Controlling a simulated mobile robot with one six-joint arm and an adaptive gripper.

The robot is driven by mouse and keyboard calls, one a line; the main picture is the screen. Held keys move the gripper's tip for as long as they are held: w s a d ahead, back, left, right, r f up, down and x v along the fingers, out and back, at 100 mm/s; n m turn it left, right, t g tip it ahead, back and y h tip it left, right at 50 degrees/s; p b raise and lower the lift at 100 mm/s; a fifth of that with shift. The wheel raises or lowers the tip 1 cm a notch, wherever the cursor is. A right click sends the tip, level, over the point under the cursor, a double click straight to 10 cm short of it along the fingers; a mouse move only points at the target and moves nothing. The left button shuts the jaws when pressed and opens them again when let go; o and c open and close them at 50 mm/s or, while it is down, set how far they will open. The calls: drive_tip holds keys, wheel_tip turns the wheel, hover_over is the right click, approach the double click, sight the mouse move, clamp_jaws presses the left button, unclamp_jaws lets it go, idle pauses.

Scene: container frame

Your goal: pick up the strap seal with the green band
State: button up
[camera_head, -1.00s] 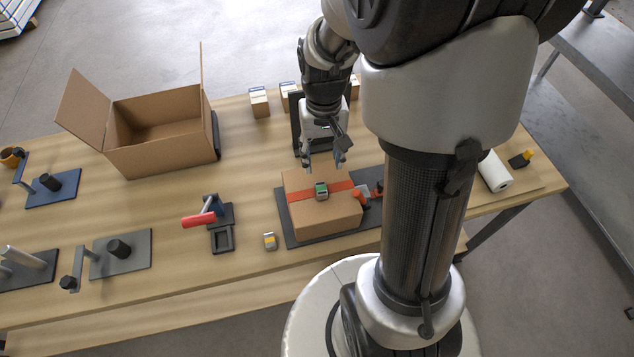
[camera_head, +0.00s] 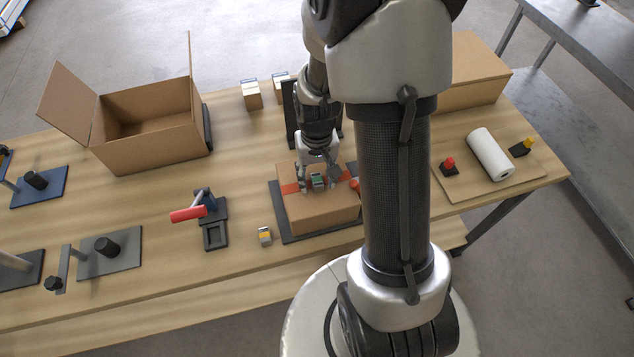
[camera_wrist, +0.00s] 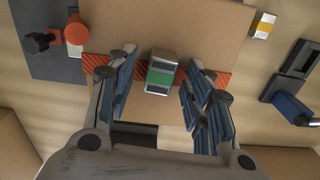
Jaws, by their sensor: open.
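The strap seal with the green band (camera_head: 317,181) sits on the orange strap across the top of a closed cardboard box (camera_head: 329,212). In the wrist view the seal (camera_wrist: 160,76) is a small grey block with a green band, between my open fingers and apart from both. My gripper (camera_head: 318,186) is open and points down over the box. In the wrist view my gripper's (camera_wrist: 160,82) blue-lined fingers stand on either side of the seal, over the orange strap (camera_wrist: 223,79).
The box stands on a dark mat (camera_head: 290,238). A small yellow-banded piece (camera_head: 265,235) and a red-handled tool (camera_head: 188,213) lie to the left. An open carton (camera_head: 150,150) stands at the back left. A white roll (camera_head: 490,155) lies on a board at right.

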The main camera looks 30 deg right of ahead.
drive_tip(key=shift+c, duration=0.2)
clamp_jaws()
idle(0.4)
drive_tip(key=shift+r, duration=0.1)
